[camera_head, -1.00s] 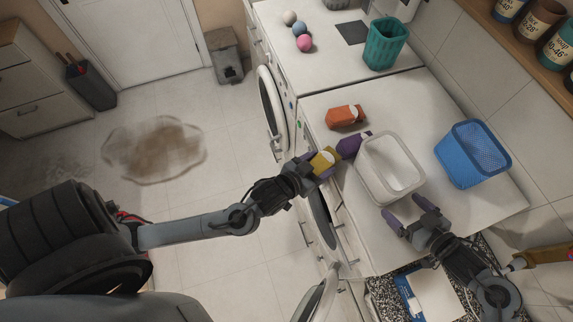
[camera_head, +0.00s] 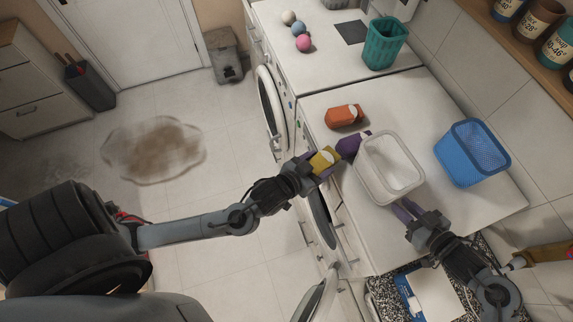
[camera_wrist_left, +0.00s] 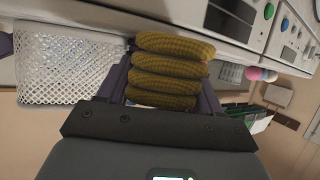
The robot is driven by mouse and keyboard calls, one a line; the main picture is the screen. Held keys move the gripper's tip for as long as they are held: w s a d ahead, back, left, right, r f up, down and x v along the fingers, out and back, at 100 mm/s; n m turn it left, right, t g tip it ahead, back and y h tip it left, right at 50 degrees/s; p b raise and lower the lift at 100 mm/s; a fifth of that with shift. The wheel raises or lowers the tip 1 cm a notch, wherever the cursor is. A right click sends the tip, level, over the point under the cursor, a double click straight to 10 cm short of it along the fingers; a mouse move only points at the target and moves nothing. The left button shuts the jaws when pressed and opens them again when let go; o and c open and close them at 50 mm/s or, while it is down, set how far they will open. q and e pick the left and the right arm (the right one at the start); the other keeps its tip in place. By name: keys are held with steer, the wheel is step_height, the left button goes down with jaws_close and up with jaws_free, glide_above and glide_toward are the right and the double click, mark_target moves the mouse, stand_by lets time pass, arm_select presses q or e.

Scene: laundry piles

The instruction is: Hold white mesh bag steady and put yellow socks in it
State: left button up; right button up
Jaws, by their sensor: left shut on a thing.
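The yellow socks (camera_head: 323,160) are a folded, ribbed bundle. My left gripper (camera_head: 328,165) is shut on them at the front edge of the white top, left of the white mesh bag. The left wrist view shows the socks (camera_wrist_left: 170,72) between its purple fingers. The white mesh bag (camera_head: 362,178) stands open at the top, upright and box-shaped; its mesh side (camera_wrist_left: 70,68) is left of the socks in the left wrist view. My right gripper (camera_head: 405,209) has its fingers close together at the bag's near side. I cannot tell whether they pinch its wall.
An orange bundle (camera_head: 343,116) and a dark purple bundle (camera_head: 352,144) lie behind the yellow socks. A blue basket (camera_head: 472,153) stands right of the bag, and a teal basket (camera_head: 385,44) at the back. Coloured balls (camera_head: 303,43) lie back left. White top between bag and blue basket is clear.

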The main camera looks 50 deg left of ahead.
steer(key=o, duration=1)
steer(key=shift+o, duration=0.2)
